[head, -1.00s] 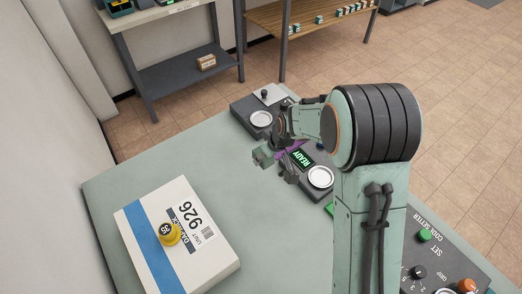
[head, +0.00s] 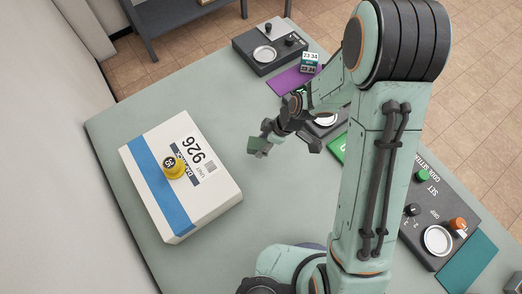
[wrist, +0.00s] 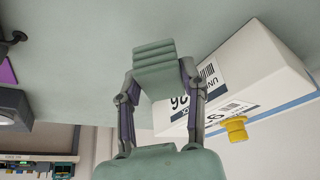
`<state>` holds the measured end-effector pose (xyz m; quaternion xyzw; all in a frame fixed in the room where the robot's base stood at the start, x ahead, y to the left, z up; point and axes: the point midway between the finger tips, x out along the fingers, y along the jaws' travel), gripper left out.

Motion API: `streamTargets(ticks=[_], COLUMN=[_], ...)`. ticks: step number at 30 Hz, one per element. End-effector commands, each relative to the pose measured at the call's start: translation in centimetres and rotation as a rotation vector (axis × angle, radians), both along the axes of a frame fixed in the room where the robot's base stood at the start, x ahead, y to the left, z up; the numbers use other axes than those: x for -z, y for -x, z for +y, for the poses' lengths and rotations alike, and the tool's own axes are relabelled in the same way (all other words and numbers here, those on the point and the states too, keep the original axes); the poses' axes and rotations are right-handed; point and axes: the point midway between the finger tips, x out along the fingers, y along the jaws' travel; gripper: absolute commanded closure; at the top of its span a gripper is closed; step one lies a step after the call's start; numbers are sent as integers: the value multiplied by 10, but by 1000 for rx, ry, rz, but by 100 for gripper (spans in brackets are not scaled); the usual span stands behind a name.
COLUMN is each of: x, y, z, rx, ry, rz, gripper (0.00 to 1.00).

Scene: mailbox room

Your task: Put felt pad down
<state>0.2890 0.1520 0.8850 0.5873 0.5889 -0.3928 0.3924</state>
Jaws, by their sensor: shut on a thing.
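My gripper (head: 266,138) is shut on a small green block, the felt pad (head: 258,147), and holds it over the sage-green table (head: 225,100). The pad is right of the white parcel (head: 205,212) and apart from it. In the wrist view the pad (wrist: 153,68) shows as a pale green, ribbed block between my gripper's two fingers (wrist: 160,84). Its colour is close to the table's, and I cannot tell how high it is above the top.
The parcel carries a blue stripe, a 926 label and a yellow knob (head: 175,168). A purple mat (head: 288,83) with a small 23 34 display (head: 311,62), a dark box (head: 268,47) and a control panel (head: 430,215) line the right side. The table's middle is clear.

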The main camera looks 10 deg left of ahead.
Motion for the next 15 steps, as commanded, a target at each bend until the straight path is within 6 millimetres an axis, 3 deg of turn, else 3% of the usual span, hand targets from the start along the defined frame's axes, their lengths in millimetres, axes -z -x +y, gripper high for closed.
streamTargets(ticks=[9, 15], x=[44, 50], y=[0, -1], z=[0, 0], rx=[0, 1], ry=[0, 0], rz=[2, -2], gripper=[82, 82])
